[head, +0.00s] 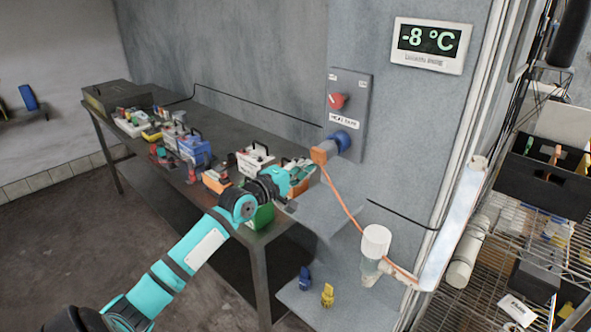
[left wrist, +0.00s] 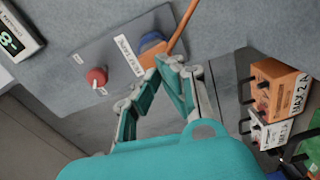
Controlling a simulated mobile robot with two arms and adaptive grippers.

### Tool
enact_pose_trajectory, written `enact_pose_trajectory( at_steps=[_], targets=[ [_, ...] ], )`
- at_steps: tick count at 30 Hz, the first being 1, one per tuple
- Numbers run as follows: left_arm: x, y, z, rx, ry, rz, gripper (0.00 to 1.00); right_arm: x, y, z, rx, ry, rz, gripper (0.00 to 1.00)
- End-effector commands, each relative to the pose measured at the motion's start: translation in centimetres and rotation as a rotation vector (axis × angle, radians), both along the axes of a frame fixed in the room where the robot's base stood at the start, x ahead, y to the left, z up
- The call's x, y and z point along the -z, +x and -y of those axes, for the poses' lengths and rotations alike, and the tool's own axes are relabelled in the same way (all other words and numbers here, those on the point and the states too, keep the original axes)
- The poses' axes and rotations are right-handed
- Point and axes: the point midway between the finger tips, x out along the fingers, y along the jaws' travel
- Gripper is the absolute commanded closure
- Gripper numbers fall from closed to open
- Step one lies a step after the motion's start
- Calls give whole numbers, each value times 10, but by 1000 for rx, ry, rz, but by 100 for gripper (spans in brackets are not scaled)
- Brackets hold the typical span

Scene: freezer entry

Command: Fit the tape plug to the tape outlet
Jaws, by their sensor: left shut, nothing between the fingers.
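The tape outlet (head: 342,139) is a blue round socket on a grey wall panel (head: 361,95); it also shows in the left wrist view (left wrist: 152,38). The orange tape plug (head: 321,154) sits against its front, with an orange cable (head: 345,205) running down from it. In the left wrist view the plug (left wrist: 151,54) lies just beyond my fingertips. How deep it sits in the outlet I cannot tell. My left gripper (head: 307,172) is shut and empty, just below and in front of the plug; its fingertips meet in the left wrist view (left wrist: 166,72). My right gripper is not in view.
The panel has a red knob (head: 337,100). A dark table (head: 262,244) with several tool cases stands left of the outlet. A white capped pipe fitting (head: 375,243) stands out below right. Blue (head: 305,278) and yellow (head: 327,294) pieces rest low down. Wire shelving is at right.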

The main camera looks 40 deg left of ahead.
Motion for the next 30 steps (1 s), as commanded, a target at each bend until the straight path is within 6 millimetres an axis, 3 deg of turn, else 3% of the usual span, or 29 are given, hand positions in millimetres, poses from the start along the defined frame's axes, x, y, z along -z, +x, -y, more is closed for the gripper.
enact_pose_trajectory(
  at_steps=[15, 21, 30],
  targets=[
    [2, -91, -6, 2, 0, -5, 100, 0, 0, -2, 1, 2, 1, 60],
    [1, -108, -8, 1, 0, -2, 100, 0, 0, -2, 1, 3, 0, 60],
    [0, -111, -8, 2, 0, -1, 100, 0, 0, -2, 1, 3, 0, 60]
  ],
)
